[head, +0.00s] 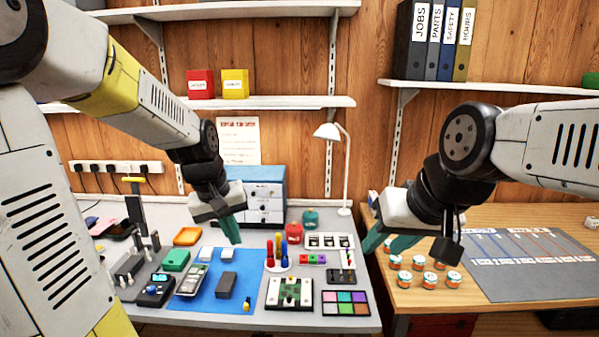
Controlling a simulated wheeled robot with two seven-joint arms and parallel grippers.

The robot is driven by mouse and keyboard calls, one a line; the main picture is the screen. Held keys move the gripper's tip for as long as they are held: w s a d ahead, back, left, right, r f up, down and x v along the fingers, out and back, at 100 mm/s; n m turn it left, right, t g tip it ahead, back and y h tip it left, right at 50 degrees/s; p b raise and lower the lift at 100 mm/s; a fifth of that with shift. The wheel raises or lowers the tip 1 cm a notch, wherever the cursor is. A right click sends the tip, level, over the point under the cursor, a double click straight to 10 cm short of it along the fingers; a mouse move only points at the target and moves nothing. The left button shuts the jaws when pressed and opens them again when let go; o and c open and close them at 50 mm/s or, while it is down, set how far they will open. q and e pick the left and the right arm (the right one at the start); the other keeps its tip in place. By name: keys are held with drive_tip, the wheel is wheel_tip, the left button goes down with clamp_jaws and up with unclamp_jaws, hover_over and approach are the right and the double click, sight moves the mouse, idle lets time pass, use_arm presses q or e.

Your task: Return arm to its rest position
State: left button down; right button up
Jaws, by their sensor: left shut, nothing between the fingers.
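My left arm comes in from the left, and its gripper (231,232) hangs over the grey workbench with its green fingers closed together and nothing between them. It is above the back of the blue mat (240,262), in front of the blue-topped drawer unit (265,196).
The wooden table at right has several small orange-and-white jars (430,281) and a grey mat (525,262). Shelves (230,103) hang above.

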use_arm(q)
drive_tip(key=s+r+m+t, duration=0.1)
drive_tip(key=s+r, duration=0.3)
drive_tip(key=s, duration=0.3)
drive_tip(key=s+r+m+t, duration=0.2)
drive_tip(key=s+r, duration=0.2)
drive_tip(key=s, duration=0.3)
drive_tip(key=shift+s+d+h, duration=0.3)
drive_tip(key=shift+d, duration=0.05)
drive_tip(key=shift+a, duration=0.1)
